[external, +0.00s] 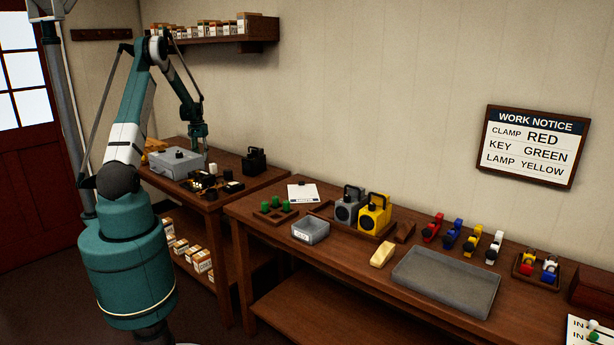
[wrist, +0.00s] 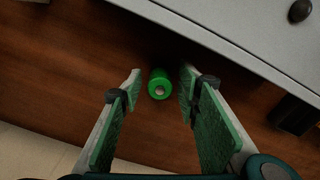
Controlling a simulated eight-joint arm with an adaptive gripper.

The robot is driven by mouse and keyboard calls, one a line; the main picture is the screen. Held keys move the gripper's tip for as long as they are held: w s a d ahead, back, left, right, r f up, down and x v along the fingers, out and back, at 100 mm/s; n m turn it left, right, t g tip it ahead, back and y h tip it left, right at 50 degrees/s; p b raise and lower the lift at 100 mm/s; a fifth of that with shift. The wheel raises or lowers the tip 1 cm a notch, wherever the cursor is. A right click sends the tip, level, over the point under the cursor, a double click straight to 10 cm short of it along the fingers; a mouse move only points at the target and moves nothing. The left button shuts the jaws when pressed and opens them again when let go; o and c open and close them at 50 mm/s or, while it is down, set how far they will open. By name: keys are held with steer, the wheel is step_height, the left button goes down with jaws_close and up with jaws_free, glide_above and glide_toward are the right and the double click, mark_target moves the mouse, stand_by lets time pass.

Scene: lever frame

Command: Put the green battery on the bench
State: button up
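A green battery (wrist: 159,85) stands on brown wood in the wrist view, its round end towards the camera. My gripper (wrist: 161,75) is open, with one finger on each side of the battery and visible gaps between. In the external view my gripper (external: 199,146) is low over the left table (external: 258,180), behind a grey box (external: 175,160). I cannot make out this battery in the external view. The long wooden bench (external: 345,262) stands to the right, with several green cylinders in a small wooden holder (external: 266,212) at its left end.
In the wrist view the grey box (wrist: 235,50) is close beyond the fingers, and a dark object (wrist: 293,114) lies right. Small dark items (external: 215,186) clutter the left table. The bench holds a small grey bin (external: 311,231), two lanterns (external: 373,214) and a wide grey tray (external: 445,282).

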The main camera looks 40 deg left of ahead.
step_height(320, 180, up, 11)
steer(key=shift+f, duration=0.1)
stand_by(0.4)
stand_by(0.5)
stand_by(0.3)
steer(key=shift+d, duration=0.15)
steer(key=s+d+r+m+t, duration=0.1)
steer(key=s+d+r, duration=0.1)
steer(key=d+r, duration=0.75)
steer(key=s+d+r+t+y, duration=0.15)
steer(key=d+r, duration=0.35)
steer(key=d, duration=1)
steer(key=s+d+r+m+t, duration=0.1)
steer(key=s+d+r, duration=0.1)
steer(key=d+r, duration=0.75)
steer(key=s+d+m+t, duration=0.1)
steer(key=s+d, duration=0.5)
steer(key=d, duration=0.3)
steer(key=s+d+t, duration=0.1)
steer(key=s+d, duration=0.5)
steer(key=d, duration=0.3)
steer(key=s+d+f+t, duration=0.1)
steer(key=s+d+f, duration=0.1)
steer(key=s+d, duration=0.3)
steer(key=s+d+f+m+h, duration=0.1)
steer(key=s+d+f, duration=0.2)
steer(key=s+d, duration=0.2)
steer(key=s, duration=0.3)
steer(key=shift+d+f+t, duration=0.35)
